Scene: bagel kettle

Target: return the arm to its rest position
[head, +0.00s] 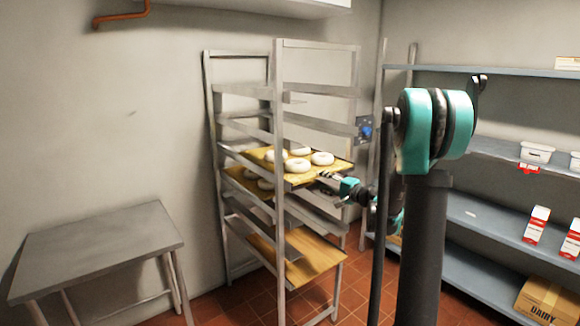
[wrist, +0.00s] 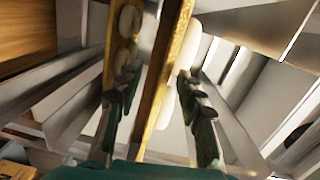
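My gripper (head: 326,176) is at the front right edge of the upper wooden board (head: 300,178) in the metal rack, in the head view. In the wrist view its two fingers (wrist: 152,95) stand apart, one on each side of the board's edge (wrist: 163,75), with gaps showing, so it looks open. Pale bagels (head: 322,158) lie on this board; some also show beyond the left finger in the wrist view (wrist: 130,20). My arm reaches in from the right, partly hidden behind my dark column. Whether a finger touches the board is not clear.
The rack (head: 278,120) holds a second board with bagels (head: 250,183) below and a bare board (head: 310,258) near the bottom. A metal table (head: 100,245) stands at left. Shelves (head: 480,235) with cartons, tubs and a cardboard box (head: 548,300) stand close at right.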

